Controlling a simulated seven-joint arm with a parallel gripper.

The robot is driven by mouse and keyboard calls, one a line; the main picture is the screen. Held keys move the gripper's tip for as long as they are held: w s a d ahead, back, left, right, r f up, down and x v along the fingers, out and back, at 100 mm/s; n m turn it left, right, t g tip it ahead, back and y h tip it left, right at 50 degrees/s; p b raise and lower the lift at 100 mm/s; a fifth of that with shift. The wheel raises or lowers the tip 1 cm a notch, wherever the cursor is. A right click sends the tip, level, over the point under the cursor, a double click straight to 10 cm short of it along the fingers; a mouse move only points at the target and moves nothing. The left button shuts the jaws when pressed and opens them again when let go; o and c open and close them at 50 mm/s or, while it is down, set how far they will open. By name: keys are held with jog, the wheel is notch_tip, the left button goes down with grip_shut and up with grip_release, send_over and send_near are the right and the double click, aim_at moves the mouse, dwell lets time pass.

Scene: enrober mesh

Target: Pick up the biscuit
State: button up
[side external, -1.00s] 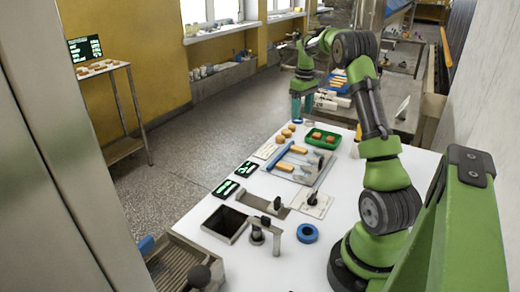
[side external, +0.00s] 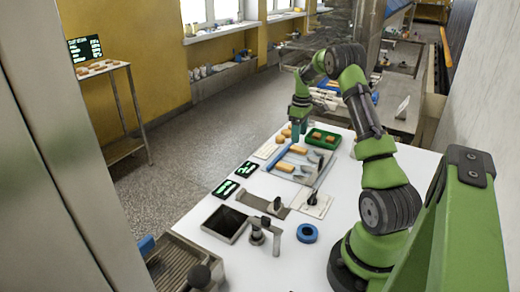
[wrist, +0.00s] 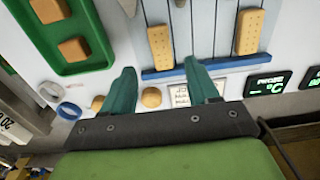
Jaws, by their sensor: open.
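My gripper (wrist: 160,67) is open, its two teal fingers apart. In the wrist view a small round tan biscuit (wrist: 151,97) shows in the gap between the fingers; whether it is level with the tips I cannot tell. A second round biscuit (wrist: 97,103) is left of the left finger. Two long biscuits, one nearer (wrist: 161,45) and one to the right (wrist: 249,32), lie on a slatted board past the fingertips. In the side view my gripper (side external: 298,130) hangs low by the round biscuits (side external: 281,139), left of the green tray, and partly hides that spot.
The green tray (wrist: 88,68) holds brown blocks. A blue bar (side external: 277,154) runs along the board. White and blue rings (wrist: 69,110) lie near the tray. Dark displays with green text (side external: 246,168) stand on the white table.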

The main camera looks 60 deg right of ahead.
aim_at(299, 148)
jog(key=shift+s+a+f, duration=0.1)
jog(key=shift+f, duration=1.25)
jog(key=shift+s+f, duration=0.1)
jog(key=shift+f, duration=1.25)
jog(key=c, duration=0.9)
